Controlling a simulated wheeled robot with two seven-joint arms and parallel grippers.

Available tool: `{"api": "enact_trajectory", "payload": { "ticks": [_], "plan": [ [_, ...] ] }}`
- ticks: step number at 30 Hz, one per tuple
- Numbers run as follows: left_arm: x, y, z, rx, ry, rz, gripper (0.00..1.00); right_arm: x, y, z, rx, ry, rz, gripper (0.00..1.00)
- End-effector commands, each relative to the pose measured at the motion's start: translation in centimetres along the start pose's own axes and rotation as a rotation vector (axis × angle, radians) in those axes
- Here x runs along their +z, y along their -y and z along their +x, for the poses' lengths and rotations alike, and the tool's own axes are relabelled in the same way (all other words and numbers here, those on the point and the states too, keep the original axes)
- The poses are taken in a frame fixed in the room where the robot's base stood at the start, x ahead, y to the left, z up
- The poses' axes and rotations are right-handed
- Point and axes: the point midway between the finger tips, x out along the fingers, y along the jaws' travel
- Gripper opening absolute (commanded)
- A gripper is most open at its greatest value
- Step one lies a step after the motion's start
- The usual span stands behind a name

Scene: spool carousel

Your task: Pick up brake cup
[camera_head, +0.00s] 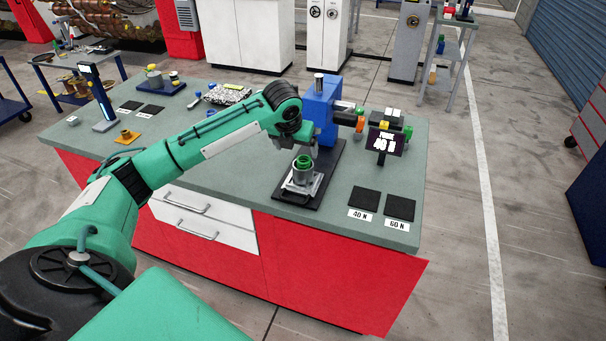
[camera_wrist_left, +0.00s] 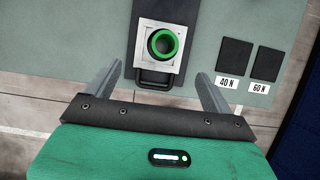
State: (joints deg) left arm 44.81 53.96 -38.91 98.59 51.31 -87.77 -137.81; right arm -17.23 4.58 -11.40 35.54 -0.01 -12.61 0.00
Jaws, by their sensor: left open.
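My left gripper (camera_wrist_left: 159,76) is open and empty. In that view the cup lies beyond the fingertips, roughly centred between them, with no finger touching it. In the head view my left arm reaches over the bench, with the wrist above and behind the cup. My right gripper is not in view.
The blue press (camera_head: 319,103) stands close behind the cup. Dark pads labelled 40 N (camera_head: 364,201) and 60 N (camera_head: 400,208) lie at the bench's right front.

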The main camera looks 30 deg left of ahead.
Motion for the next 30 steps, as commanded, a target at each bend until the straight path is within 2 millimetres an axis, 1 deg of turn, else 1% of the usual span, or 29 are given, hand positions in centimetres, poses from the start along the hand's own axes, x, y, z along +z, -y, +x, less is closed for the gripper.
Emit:
{"api": "enact_trajectory", "payload": {
  "ticks": [2, 4, 9, 12, 15, 18, 21, 26, 30],
  "plan": [
    [0.1, -0.1, 0.7, 0.001, -0.003, 0.005, 0.85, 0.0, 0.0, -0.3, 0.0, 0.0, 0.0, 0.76],
    [0.1, 0.0, 1.8, 0.0, -0.004, 0.006, 0.85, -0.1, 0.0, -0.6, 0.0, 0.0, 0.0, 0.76],
    [0.1, 0.0, 5.2, 0.0, -0.004, 0.004, 0.85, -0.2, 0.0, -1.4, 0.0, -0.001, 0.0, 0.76],
    [0.1, 0.0, 6.9, -0.001, -0.003, 0.003, 0.85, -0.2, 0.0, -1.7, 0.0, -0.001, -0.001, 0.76],
    [0.1, 0.0, 7.9, 0.0, -0.001, 0.004, 0.85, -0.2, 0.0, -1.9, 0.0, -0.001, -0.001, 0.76],
    [0.1, 0.0, 8.4, 0.001, -0.001, 0.005, 0.85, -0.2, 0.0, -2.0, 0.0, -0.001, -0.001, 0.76],
    [0.2, 0.2, 9.1, -0.001, -0.002, 0.004, 0.85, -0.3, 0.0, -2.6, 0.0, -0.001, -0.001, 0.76],
    [0.2, 0.5, 11.1, 0.0, -0.004, 0.003, 0.85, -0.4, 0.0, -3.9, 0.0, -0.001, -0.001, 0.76],
    [0.2, 0.4, 12.8, 0.001, -0.001, 0.003, 0.85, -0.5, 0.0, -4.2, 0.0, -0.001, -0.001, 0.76]
  ]
}}
